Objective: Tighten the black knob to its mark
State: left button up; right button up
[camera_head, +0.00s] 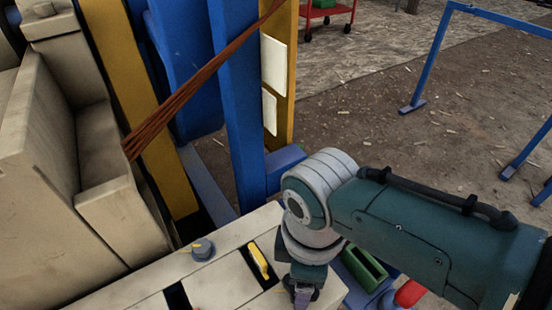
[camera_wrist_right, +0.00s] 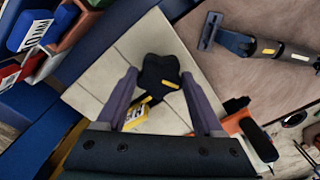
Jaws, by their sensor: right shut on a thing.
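The black knob (camera_wrist_right: 158,72) is a dark lobed knob with a yellow line (camera_wrist_right: 169,84) on it, seen in the right wrist view on a pale panel (camera_wrist_right: 105,62). My right gripper (camera_wrist_right: 160,76) is shut on it, one finger on either side. In the head view my right gripper (camera_head: 303,296) points down at the panel's front right, and the knob is mostly hidden below it. I cannot tell which mark on the panel belongs to the knob. My left gripper is in neither view.
A small grey knob (camera_head: 203,249) with a yellow line and a yellow handle (camera_head: 259,261) in a dark slot sit left of my right gripper. A green box (camera_head: 363,268) and a red part (camera_head: 410,292) lie to the right. A blue post (camera_head: 240,110) rises behind.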

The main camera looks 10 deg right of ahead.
jog(key=m+p, duration=0.1)
jog(key=m, duration=0.4)
jog(key=shift+m, duration=0.3)
jog(key=m+p, duration=0.1)
jog(key=m, duration=0.4)
jog(key=shift+m, duration=0.4)
jog(key=o, duration=1.4)
notch_tip(320, 180, up, 10)
jog(key=p, duration=0.7)
